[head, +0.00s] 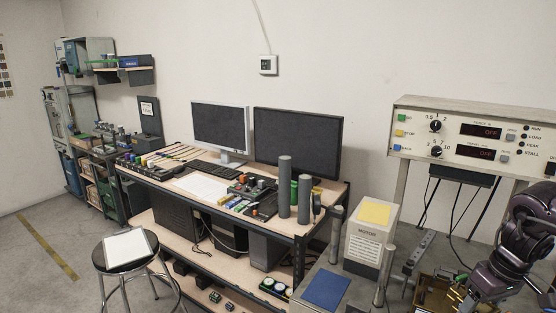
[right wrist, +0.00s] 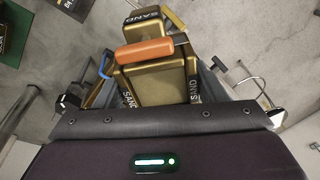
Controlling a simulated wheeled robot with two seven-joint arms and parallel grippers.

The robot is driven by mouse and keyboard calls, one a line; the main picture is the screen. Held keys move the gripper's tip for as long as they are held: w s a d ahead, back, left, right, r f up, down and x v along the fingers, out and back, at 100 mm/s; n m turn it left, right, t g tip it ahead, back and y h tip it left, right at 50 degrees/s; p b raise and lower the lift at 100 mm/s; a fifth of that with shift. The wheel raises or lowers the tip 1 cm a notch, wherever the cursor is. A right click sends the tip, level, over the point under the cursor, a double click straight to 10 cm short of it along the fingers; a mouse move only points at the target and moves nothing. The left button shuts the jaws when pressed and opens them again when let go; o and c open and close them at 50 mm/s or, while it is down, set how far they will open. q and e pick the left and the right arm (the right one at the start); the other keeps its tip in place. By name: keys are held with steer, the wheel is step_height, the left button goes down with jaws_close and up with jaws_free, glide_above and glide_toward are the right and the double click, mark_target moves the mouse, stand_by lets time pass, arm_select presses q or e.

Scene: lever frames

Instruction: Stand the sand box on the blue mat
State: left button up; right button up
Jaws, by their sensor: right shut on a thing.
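The blue mat (head: 326,289) lies flat and bare on the grey bench in the head view's lower middle. My right gripper (head: 462,298) is at the lower right of the head view, right of the mat, over a brown open crate. In the right wrist view a gold-brown sand box (right wrist: 155,85) with dark lettered edges fills the space in front of the palm, with an orange bar (right wrist: 143,51) across it. My right gripper is shut on the sand box; its fingertips are largely hidden. My left gripper is not in view.
Upright metal posts (head: 385,275) stand between the mat and my right arm. A control panel (head: 475,140) rises behind.

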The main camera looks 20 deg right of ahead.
steer(key=a+f+b, duration=0.2)
steer(key=a+f, duration=0.1)
steer(key=a, duration=0.8)
steer(key=a+f+b, duration=0.2)
steer(key=a+f, duration=0.1)
steer(key=a, duration=0.8)
steer(key=a+f+b, duration=0.3)
steer(key=a+f, duration=0.1)
steer(key=a, duration=0.8)
steer(key=shift+w+a, duration=0.1)
steer(key=shift+w, duration=0.05)
